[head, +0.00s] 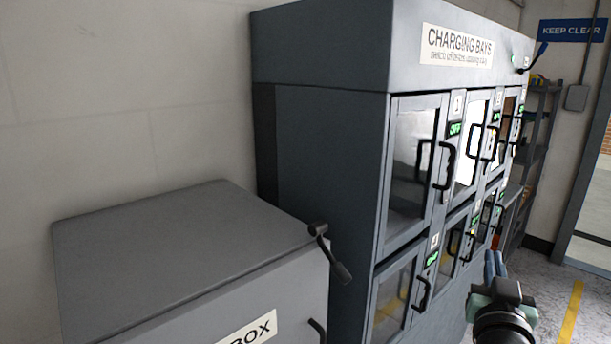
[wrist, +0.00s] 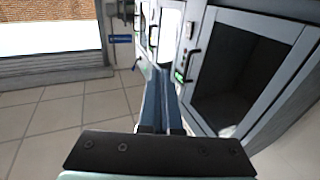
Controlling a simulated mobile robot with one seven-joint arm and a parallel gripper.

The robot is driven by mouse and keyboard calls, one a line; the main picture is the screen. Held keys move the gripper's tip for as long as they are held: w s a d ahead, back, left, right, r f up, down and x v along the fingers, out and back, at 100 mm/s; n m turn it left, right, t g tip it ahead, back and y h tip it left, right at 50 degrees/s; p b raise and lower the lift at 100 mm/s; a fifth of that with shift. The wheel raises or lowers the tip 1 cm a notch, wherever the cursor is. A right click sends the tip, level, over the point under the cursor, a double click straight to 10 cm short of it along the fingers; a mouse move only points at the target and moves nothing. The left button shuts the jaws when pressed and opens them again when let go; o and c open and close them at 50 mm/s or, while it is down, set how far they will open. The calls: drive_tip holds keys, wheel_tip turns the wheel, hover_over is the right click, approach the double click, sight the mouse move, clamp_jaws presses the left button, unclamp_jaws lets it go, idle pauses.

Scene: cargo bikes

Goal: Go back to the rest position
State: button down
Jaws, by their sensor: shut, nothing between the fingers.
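My gripper (head: 496,264) shows at the lower right of the head view, in front of the lower doors of the charging cabinet (head: 320,150). Its fingers are together and hold nothing. In the wrist view my gripper (wrist: 163,72) points along the cabinet front, with the closed fingers in the middle. A glazed cabinet door (wrist: 240,75) with a light frame stands to the right of the fingers there. I cannot tell the exact gap between the fingers and the cabinet.
A grey box (head: 180,250) with a lever on its edge stands at the lower left of the head view. Black door handles (head: 446,165) stick out from the cabinet. Shelving (head: 536,140) stands beyond it. Open tiled floor (wrist: 50,125) lies left of my gripper in the wrist view.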

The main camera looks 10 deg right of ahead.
drive_tip(key=a+r+n+t+y+p, duration=0.4)
drive_tip(key=a+r+t, duration=0.3)
drive_tip(key=a+r, duration=1.5)
drive_tip(key=s+a+r+n+t+y+p, duration=0.3)
drive_tip(key=s+a+r+t+y, duration=0.2)
drive_tip(key=s+a+r, duration=0.8)
wheel_tip(320, 180, up, 4)
drive_tip(key=shift+s+a+f+y, duration=0.1)
drive_tip(key=shift+s+a+y, duration=0.15)
drive_tip(key=shift+a+y, duration=0.65)
